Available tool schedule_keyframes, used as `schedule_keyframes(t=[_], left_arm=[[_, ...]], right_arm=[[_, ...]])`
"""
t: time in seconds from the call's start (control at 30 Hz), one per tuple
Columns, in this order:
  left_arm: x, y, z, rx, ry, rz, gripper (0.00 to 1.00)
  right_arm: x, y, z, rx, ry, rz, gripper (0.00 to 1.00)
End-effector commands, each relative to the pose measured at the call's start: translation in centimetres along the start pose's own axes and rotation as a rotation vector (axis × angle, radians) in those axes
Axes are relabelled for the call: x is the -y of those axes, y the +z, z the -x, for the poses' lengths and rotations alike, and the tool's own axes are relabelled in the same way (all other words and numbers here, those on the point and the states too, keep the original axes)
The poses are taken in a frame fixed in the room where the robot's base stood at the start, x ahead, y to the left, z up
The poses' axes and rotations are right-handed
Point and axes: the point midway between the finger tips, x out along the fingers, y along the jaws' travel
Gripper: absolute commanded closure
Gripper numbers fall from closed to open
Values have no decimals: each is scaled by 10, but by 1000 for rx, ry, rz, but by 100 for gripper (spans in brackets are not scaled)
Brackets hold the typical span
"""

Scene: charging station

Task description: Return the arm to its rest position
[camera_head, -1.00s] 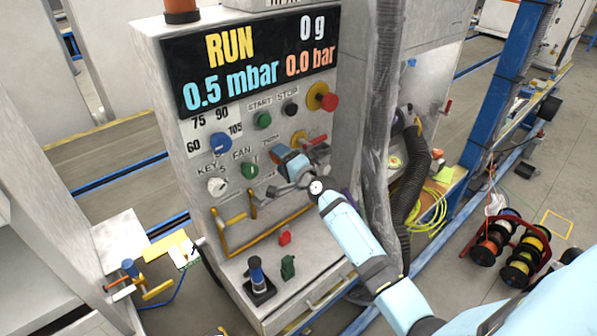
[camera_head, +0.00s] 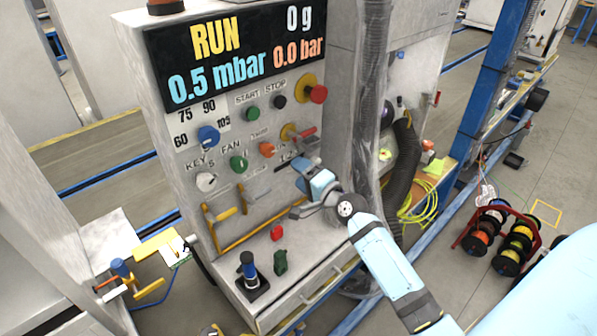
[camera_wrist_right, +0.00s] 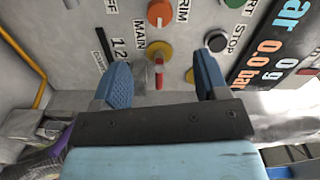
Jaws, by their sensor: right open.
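My right arm (camera_head: 385,262) comes in from the lower right in the head view, and its gripper (camera_head: 296,188) is in front of the control panel (camera_head: 150,118). In the right wrist view the two blue fingers of the right gripper (camera_wrist_right: 162,80) stand wide apart with nothing between them. Beyond them is the main switch (camera_wrist_right: 158,62), a red handle on a yellow disc, which also shows in the head view (camera_head: 300,133). The fingers look apart from it. My left gripper is not in view.
A display (camera_head: 235,50) reads RUN, 0.5 mbar, 0 g and 0.0 bar. A joystick (camera_head: 249,268) and small red and green parts stand on the panel's ledge. A dark hose (camera_head: 405,170) hangs to the right. A rack of cable reels (camera_head: 503,238) stands on the floor.

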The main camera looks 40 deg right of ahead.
Motion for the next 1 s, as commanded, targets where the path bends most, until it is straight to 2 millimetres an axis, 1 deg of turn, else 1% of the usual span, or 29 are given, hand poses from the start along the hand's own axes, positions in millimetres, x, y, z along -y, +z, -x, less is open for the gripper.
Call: schedule_keyframes(t=[0.27, 0.37, 0.43, 0.47, 0.5, 0.57, 0.6, 0.67, 0.7, 0.77, 0.8, 0.9, 1.0], left_arm=[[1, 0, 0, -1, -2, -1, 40], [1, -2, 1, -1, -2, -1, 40], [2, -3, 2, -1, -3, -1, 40], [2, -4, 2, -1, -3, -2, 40], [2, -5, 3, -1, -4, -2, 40], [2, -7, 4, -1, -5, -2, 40], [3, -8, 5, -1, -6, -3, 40], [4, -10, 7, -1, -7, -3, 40], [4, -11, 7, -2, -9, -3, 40], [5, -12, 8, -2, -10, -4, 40], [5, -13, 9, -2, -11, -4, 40], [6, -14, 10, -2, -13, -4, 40], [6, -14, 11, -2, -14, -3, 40]], right_arm=[[-2, 2, 1, 2, 4, 7, 33], [-14, 16, 9, 20, 38, 73, 33], [-32, 36, 22, 49, 85, 174, 33], [-41, 47, 30, 67, 110, 232, 33], [-54, 64, 43, 95, 143, 319, 33], [-75, 91, 66, 149, 194, 465, 33], [-88, 110, 83, 190, 223, 568, 33], [-105, 137, 110, 255, 258, 718, 33], [-114, 154, 128, 300, 275, 814, 33], [-126, 177, 155, 366, 293, 948, 33], [-132, 191, 171, 407, 299, 1027, 33], [-141, 219, 206, 494, 301, 1191, 33], [-146, 236, 228, 551, 294, 1298, 33]])
